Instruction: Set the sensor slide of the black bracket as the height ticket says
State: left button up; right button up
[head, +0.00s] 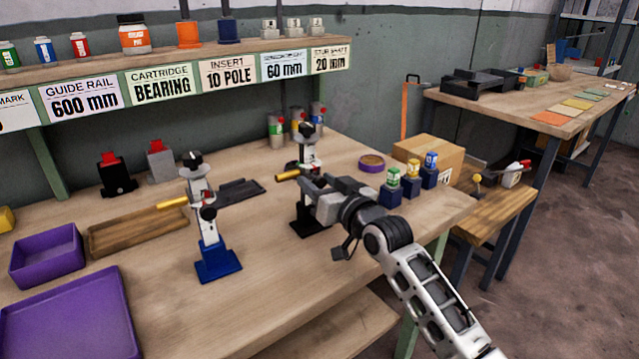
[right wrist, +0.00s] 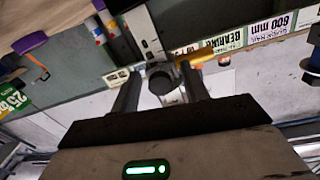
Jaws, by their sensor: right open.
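The black bracket (head: 308,224) stands upright near the right part of the bench, with a pale post and a yellow sensor rod (head: 288,175) pointing left. My right gripper (head: 309,187) is at its post, partly hiding the slide. In the right wrist view my open gripper (right wrist: 160,92) has a dark round knob (right wrist: 161,79) between its fingers; I cannot tell whether they touch it. The post (right wrist: 146,32) and the yellow rod (right wrist: 208,54) show beyond. I cannot make out a height ticket for certain. My left gripper is not in view.
A similar blue bracket (head: 217,262) stands to the left. Purple trays (head: 68,318) and a wooden tray (head: 137,231) lie further left. Small blue-based bottles (head: 411,180) and a carton (head: 425,150) are at the right. The front middle of the bench is clear.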

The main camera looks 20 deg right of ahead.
jog(key=shift+w, duration=0.15)
jog(key=shift+c, duration=0.4)
grip_shut()
jog(key=shift+r+p, duration=0.3)
jog(key=shift+p, duration=0.45)
jog(key=shift+f, duration=0.1)
jog(key=shift+o, duration=0.4)
grip_release()
jog(key=v, duration=1.6)
jog(key=shift+a, duration=0.1)
